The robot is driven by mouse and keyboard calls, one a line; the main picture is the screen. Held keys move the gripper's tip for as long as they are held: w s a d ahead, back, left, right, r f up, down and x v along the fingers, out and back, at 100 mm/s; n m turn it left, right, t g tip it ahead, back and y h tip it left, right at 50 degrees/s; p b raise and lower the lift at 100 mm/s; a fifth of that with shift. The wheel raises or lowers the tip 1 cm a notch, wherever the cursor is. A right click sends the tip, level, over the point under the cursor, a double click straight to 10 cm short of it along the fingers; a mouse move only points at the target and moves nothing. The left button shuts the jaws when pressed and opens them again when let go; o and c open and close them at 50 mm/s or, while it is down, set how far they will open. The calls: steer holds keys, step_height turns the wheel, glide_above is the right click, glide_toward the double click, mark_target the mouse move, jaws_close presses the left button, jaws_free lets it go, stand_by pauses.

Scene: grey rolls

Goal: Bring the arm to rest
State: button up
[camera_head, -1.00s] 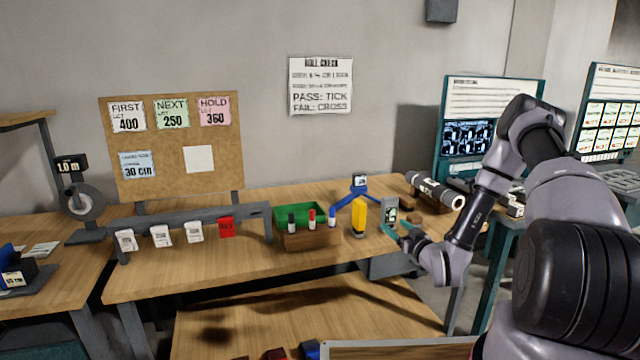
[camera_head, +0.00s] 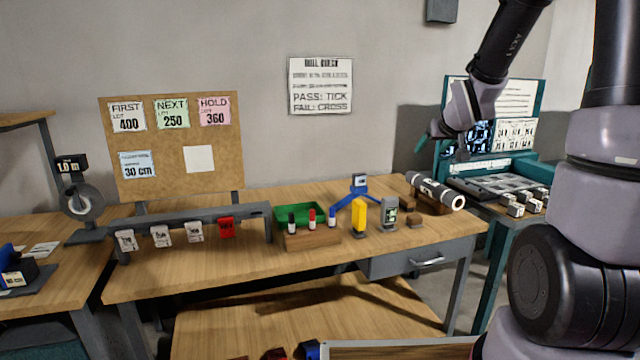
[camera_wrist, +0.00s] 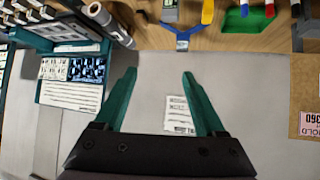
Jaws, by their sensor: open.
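My gripper (camera_head: 436,142) is raised in front of the teal-framed board at the back right in the head view. It is above the table and clear of everything on it. In the wrist view my gripper (camera_wrist: 160,88) shows two teal fingers spread wide with nothing between them. Beyond the fingers is the grey wall with the white roll check sheet (camera_wrist: 180,114). My arm is folded up at the right of the head view.
The wooden table (camera_head: 190,270) holds a grey roll (camera_head: 435,190), a yellow marker-like object (camera_head: 359,215), a grey handheld device (camera_head: 389,213), a green tray (camera_head: 292,211) and a rail with hanging tags. A teal-framed board (camera_head: 520,100) stands at the right.

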steer(key=s+a+r+m+g, duration=0.1)
steer(key=s+r, duration=0.2)
steer(key=s, duration=0.6)
steer(key=s+a+r+m+g+y, duration=0.1)
steer(key=s+r, duration=0.3)
steer(key=s, duration=0.5)
steer(key=s+a+r+m+g+y, duration=0.1)
steer(key=s+a+r+m, duration=0.1)
steer(key=s, duration=0.8)
step_height(320, 180, up, 2)
steer(key=shift+a+r+m+g, duration=0.2)
steer(key=shift+a+m+g, duration=0.1)
steer(key=shift+a, duration=0.4)
